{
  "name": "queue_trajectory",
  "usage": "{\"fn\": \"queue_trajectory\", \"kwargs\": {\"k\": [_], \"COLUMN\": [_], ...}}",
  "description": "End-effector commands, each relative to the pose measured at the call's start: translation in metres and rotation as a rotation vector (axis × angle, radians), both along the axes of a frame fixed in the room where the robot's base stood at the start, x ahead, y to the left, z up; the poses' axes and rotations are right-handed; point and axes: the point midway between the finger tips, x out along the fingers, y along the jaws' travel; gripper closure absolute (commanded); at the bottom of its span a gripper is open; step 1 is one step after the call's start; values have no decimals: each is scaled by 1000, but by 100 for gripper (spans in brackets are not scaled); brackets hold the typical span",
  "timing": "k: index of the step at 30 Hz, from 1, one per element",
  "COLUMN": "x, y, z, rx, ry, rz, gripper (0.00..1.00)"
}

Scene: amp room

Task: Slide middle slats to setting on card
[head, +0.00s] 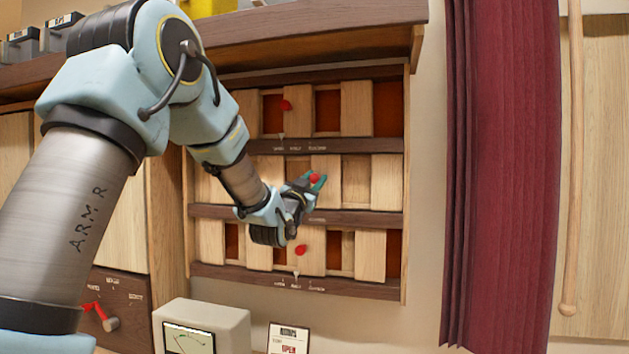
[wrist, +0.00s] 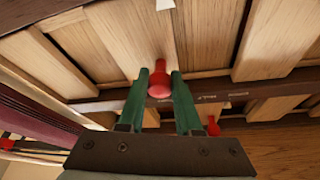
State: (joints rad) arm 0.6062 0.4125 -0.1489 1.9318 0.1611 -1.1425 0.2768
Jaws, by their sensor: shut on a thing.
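The middle row of pale wooden slats (head: 383,182) sits in the wall frame between two dark rails. My gripper (head: 317,182) is at this row, with its green fingers closed around the row's red knob (head: 314,177). In the wrist view, the fingers (wrist: 160,88) stand on either side of the red knob (wrist: 158,80), on a pale slat. A white pointer (wrist: 165,5) shows at that view's top edge. My gripper hides part of the middle row's lower rail and marks.
The top slat row has a red knob (head: 286,105) and dark red gaps; the bottom row has another red knob (head: 301,249). A maroon curtain (head: 500,150) hangs to the right. A shelf (head: 320,30) overhangs the rows. A meter box (head: 203,322) stands below.

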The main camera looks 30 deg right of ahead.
Motion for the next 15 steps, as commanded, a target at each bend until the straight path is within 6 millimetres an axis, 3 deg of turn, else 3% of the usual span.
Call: {"fn": "queue_trajectory", "kwargs": {"k": [6,15], "x": [0,0], "y": [0,0], "z": [0,0], "rx": [0,0], "ry": [0,0], "rz": [0,0], "gripper": [100,100]}}
